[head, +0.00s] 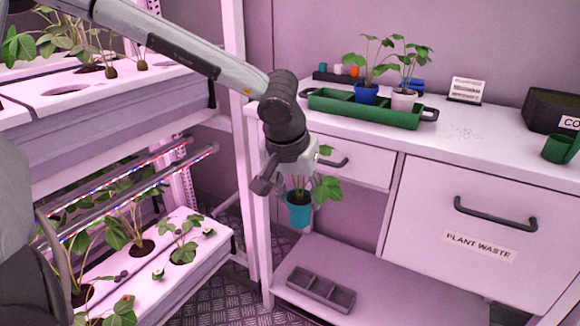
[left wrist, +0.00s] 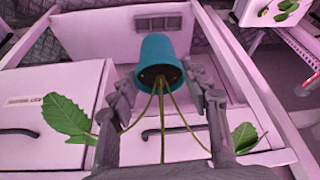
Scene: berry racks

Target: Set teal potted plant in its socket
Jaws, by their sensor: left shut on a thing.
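The teal potted plant (head: 299,208) hangs upright below my left gripper (head: 291,178) in the head view, in front of the bench's left side. My left gripper is shut on it. In the left wrist view, the teal pot (left wrist: 160,62) shows beyond the fingers of my left gripper (left wrist: 162,105), with stems and leaves running back between and beside them. The exact contact between fingers and plant is unclear. An empty round socket (head: 66,91) shows in the upper rack tray (head: 110,90). My right gripper is out of view.
The lower rack tray (head: 205,260) holds several plants under light bars (head: 140,185). On the bench (head: 480,135), a green tray (head: 350,108) holds a blue and a pale potted plant. A grey divided box (head: 320,290) sits on the low shelf. A white rack post (head: 240,130) stands between rack and bench.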

